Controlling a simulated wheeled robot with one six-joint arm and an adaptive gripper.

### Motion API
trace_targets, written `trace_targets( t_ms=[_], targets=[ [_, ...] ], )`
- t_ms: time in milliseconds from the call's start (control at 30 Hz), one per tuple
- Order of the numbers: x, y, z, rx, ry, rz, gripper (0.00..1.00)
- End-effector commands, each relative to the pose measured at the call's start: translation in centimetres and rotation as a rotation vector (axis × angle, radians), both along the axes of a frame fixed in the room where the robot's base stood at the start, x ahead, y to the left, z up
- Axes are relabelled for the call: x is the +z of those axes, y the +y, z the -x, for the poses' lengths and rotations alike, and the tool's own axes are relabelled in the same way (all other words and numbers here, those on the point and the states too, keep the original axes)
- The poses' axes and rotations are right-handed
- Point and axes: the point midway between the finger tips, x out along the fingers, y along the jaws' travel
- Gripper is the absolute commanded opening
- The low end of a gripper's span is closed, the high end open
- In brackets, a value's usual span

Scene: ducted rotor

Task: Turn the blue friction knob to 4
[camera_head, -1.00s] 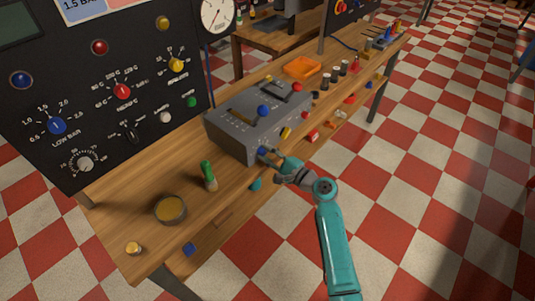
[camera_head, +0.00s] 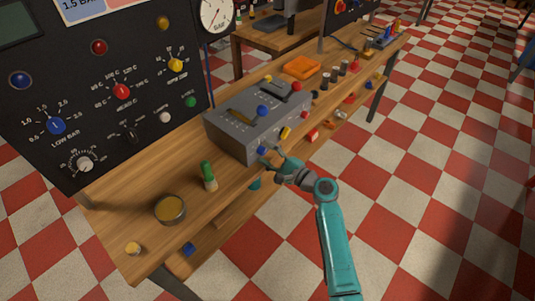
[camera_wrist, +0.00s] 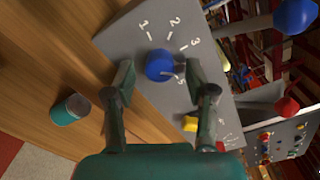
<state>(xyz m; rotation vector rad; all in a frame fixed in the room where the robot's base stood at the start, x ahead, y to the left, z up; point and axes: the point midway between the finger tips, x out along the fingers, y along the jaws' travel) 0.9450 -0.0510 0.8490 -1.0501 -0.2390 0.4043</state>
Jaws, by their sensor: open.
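The blue friction knob (camera_wrist: 160,65) is on the sloped face of a grey control box, with white numbers 1, 2 and 3 around it. Another mark to its lower right is partly hidden by a finger, and I cannot tell where the knob points. In the head view the knob (camera_head: 262,151) is at the box's near corner, partly covered by my gripper. My gripper (camera_wrist: 160,75) is open, with one finger on each side of the knob in the wrist view. A gap shows between knob and fingers. In the head view my gripper (camera_head: 268,153) is at the knob.
The grey box (camera_head: 230,136) also carries levers with a blue ball (camera_head: 262,111) and a red ball (camera_head: 297,87). A yellow part (camera_wrist: 190,123) is close to the right finger.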

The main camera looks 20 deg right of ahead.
Motion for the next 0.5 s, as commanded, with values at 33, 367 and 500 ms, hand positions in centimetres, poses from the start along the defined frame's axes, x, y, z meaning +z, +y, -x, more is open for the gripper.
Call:
trace_targets(
  t_ms=[33,367,500],
  targets=[
    [0.0,-0.2,0.4,-0.001,0.000,0.000,0.56],
    [-0.1,-2.9,5.7,-0.005,0.002,0.000,0.56],
    [-0.1,-4.0,8.0,-0.005,0.002,0.000,0.56]
  ],
)
